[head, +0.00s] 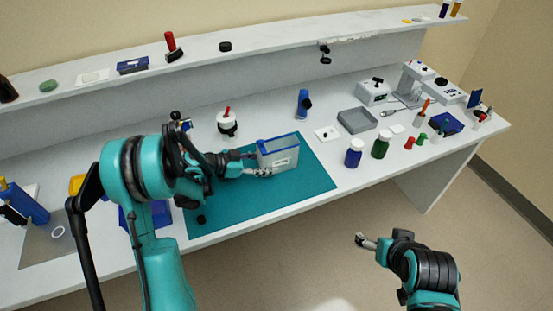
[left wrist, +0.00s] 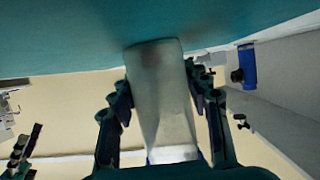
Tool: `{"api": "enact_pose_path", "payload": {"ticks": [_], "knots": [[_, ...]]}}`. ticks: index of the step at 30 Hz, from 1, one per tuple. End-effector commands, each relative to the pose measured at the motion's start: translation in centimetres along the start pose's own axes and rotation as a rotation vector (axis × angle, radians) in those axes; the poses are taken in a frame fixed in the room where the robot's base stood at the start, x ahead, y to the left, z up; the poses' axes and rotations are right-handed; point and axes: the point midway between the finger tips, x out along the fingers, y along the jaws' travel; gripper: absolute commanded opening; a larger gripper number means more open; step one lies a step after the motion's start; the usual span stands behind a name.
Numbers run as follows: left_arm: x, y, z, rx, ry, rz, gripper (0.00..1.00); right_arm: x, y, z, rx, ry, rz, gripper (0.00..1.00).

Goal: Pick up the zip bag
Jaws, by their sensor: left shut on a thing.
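The zip bag (head: 279,153) is a pale, translucent, upright pouch with a blue top edge and a white label. It is over the right part of the teal mat (head: 230,208); I cannot tell whether its bottom touches the mat. My left gripper (head: 260,164) comes from the left and is shut on the bag. In the left wrist view the bag (left wrist: 162,95) fills the space between the two dark fingers of my left gripper (left wrist: 160,100). My right gripper (head: 366,241) is in front of the bench, clear of everything; its fingers are too small to read.
A blue-bodied jar (head: 353,153) and a green jar (head: 380,145) stand right of the mat. A grey tray (head: 358,121) is behind them. The mat's front right is clear.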

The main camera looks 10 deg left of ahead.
Motion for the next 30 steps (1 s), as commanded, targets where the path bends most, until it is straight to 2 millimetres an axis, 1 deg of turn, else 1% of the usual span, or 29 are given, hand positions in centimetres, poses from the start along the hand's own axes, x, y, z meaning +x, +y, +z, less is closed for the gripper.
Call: {"api": "enact_pose_path", "payload": {"ticks": [5, 8, 19, 23, 26, 30], "knots": [[-0.1, 0.0, -0.1, 0.000, 0.000, 0.000, 0.19, -0.1, 0.0, 0.0, 0.000, 0.000, 0.000, 0.81], [-0.2, 0.0, -0.5, 0.000, 0.000, 0.000, 0.19, -0.2, 0.0, -0.2, 0.000, 0.000, 0.000, 0.81], [-1.6, 0.0, -4.0, 0.000, 0.000, 0.000, 0.19, -1.7, 0.0, -1.2, 0.000, 0.000, 0.000, 0.81], [-0.8, 0.7, -5.1, 0.001, 0.000, 0.003, 0.19, -2.0, 0.0, -1.4, 0.000, 0.000, 0.000, 0.81], [0.1, 1.3, -6.4, 0.001, 0.000, 0.003, 0.19, -2.4, 0.0, -1.7, 0.000, 0.000, 0.000, 0.81], [1.7, 2.5, -8.8, 0.003, 0.000, 0.005, 0.19, -3.1, 0.0, -2.2, 0.000, 0.000, 0.000, 0.81]]}}
